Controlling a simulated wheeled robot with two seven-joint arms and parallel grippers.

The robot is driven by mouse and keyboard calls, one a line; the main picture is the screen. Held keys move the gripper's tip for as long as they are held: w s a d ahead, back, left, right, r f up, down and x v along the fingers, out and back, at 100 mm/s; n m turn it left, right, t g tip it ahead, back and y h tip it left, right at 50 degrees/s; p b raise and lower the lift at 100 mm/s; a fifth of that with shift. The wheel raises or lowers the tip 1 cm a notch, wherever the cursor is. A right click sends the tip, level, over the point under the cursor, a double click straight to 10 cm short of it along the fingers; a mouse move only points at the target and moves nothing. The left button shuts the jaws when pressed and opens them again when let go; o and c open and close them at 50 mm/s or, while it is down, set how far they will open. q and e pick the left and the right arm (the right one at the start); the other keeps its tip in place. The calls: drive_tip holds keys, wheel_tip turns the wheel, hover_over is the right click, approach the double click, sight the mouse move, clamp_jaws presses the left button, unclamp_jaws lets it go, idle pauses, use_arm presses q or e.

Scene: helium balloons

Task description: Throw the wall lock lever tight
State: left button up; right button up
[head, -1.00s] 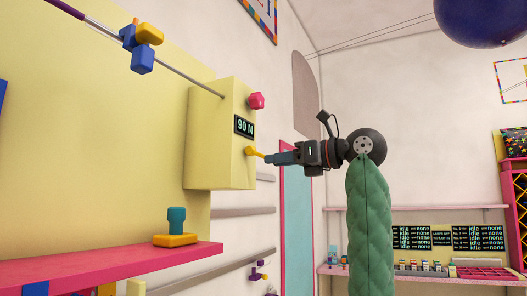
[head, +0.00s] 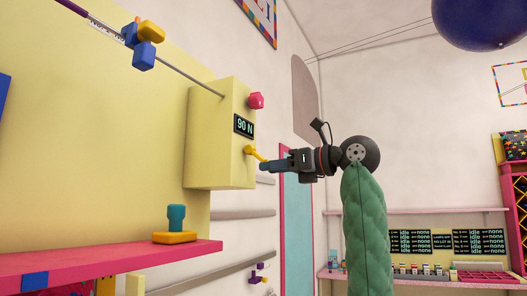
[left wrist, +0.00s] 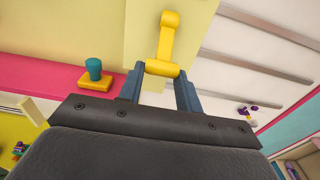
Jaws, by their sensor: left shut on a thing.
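A yellow lever (head: 256,154) sticks out from the side of a pale yellow wall box (head: 222,135), which has a dark display reading "90 N". The lever slopes down to the right from its pivot. My left gripper (head: 265,165) is shut on its outer end. In the left wrist view the lever (left wrist: 166,38) runs up from a crosswise yellow grip that sits between my two blue-grey fingertips (left wrist: 163,82). My right gripper is in neither view.
A pink knob (head: 256,100) is on the box above the lever. A rod with a blue and orange clamp (head: 144,50) runs into the box. A pink shelf (head: 110,262) below holds a teal-and-yellow stamp-like object (head: 176,222). A dark blue balloon (head: 480,20) hangs at upper right.

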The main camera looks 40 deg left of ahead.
sight(244, 182)
use_arm(q)
drive_tip(key=shift+s+a+f, duration=0.1)
drive_tip(key=shift+a+f, duration=0.2)
drive_tip(key=shift+f, duration=0.1)
drive_tip(key=shift+a+f+b, duration=0.1)
drive_tip(key=shift+f+b, duration=0.05)
drive_tip(key=shift+b, duration=0.2)
drive_tip(key=shift+s+a+f+b, duration=0.15)
drive_tip(key=shift+a+f+b, duration=0.2)
drive_tip(key=shift+a, duration=0.2)
drive_tip(key=shift+f, duration=0.1)
drive_tip(key=shift+s+a+f+b, duration=0.1)
drive_tip(key=shift+a+f+b, duration=0.1)
drive_tip(key=shift+a+b, duration=0.15)
drive_tip(key=shift+a, duration=0.3)
drive_tip(key=shift+a+f, duration=0.1)
drive_tip(key=shift+s+a+f+b, duration=0.1)
drive_tip(key=shift+s+a+b, duration=0.1)
drive_tip(key=shift+a, duration=0.15)
drive_tip(key=shift+s+a+f+b, duration=0.1)
drive_tip(key=shift+a+b, duration=0.1)
drive_tip(key=shift+a, duration=0.15)
